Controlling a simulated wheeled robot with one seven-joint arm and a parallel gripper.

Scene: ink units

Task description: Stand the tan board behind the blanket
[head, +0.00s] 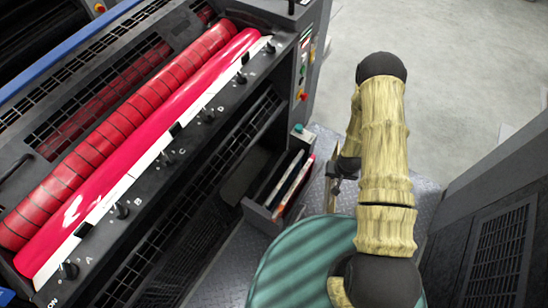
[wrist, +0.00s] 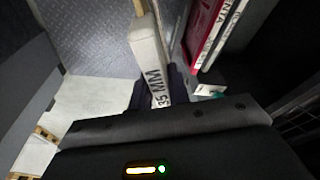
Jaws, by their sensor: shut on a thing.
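My gripper (head: 341,182) is low beside the rack, partly hidden by my arm. In the wrist view its dark fingers (wrist: 157,92) are shut around a pale bar marked "35 MM". A narrow tan edge of the tan board (wrist: 139,7) shows beyond this bar. In the head view, the tan board (head: 333,160) is a thin upright strip at my gripper, right of the rack and apart from it. I cannot tell for sure which thing is the blanket. A red panel (wrist: 203,32) with partly hidden lettering and a white one (wrist: 226,33) stand in the rack.
The grey rack (head: 258,215) holds several thin upright panels. A printing press (head: 150,180) with red rollers fills the left. The pale floor (head: 460,60) behind is clear.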

